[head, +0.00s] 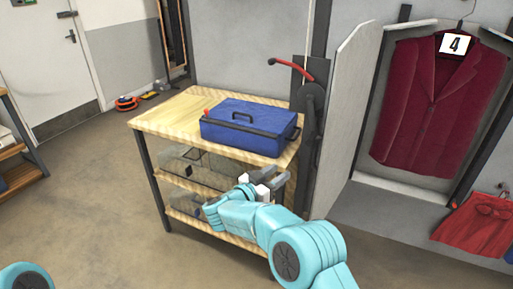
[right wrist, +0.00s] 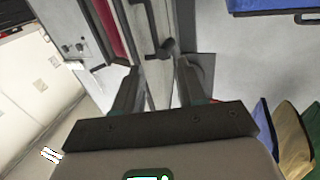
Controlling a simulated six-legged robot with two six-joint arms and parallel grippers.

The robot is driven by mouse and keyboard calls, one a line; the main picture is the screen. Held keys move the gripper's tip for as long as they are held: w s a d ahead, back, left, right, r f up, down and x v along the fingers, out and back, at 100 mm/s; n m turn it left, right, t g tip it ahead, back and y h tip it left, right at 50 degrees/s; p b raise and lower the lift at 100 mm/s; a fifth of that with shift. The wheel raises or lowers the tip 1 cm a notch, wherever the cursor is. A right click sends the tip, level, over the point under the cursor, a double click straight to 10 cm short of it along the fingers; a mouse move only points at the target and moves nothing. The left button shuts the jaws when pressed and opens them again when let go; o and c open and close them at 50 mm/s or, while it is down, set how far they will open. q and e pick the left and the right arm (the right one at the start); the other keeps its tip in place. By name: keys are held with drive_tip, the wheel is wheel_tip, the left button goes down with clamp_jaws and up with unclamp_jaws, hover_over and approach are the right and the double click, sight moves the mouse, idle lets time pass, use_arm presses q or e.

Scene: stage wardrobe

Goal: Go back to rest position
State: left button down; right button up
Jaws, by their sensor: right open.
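My right gripper (head: 270,178) is in front of the wooden workbench (head: 165,116), at about the level below its top. In the right wrist view my right gripper (right wrist: 156,80) has its two dark fingers apart with nothing between them. A dark lever handle on a grey panel shows beyond the fingers there, apart from them as far as I can tell. Of my left arm, only a teal part shows at the bottom left corner of the head view; its gripper is out of view.
A blue toolbox (head: 250,126) lies on the bench. A red-handled lever (head: 291,66) stands at the bench's right. An open locker holds a maroon jacket (head: 438,108) marked 4. The floor (head: 90,200) left of the bench is clear.

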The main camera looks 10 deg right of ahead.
drive_tip(key=s+a+f+n+y, duration=0.1)
drive_tip(key=s+f+n+y, duration=0.25)
drive_tip(key=f, duration=0.45)
drive_tip(key=s+f+n+y, duration=0.25)
drive_tip(key=f+y, duration=0.25)
drive_tip(key=f, duration=0.4)
drive_tip(key=s+a+f+n+y, duration=0.1)
drive_tip(key=s+f+n+y, duration=0.3)
drive_tip(key=f, duration=0.4)
drive_tip(key=s+a+f+g+y, duration=0.1)
drive_tip(key=s+f+g+y, duration=0.1)
drive_tip(key=s, duration=0.7)
drive_tip(key=s+a+f+g+y, duration=0.2)
drive_tip(key=s+g, duration=0.2)
drive_tip(key=s, duration=0.6)
drive_tip(key=s+a+f+g+y, duration=0.1)
drive_tip(key=s+f+g+y, duration=0.1)
drive_tip(key=s, duration=0.8)
drive_tip(key=shift+s+a+m+g+p, duration=0.15)
drive_tip(key=shift+a+m+g+p, duration=0.25)
drive_tip(key=shift+g, duration=0.3)
drive_tip(key=shift+d+f+y, duration=0.1)
drive_tip(key=shift+d+y, duration=0.15)
drive_tip(key=shift+d, duration=0.05)
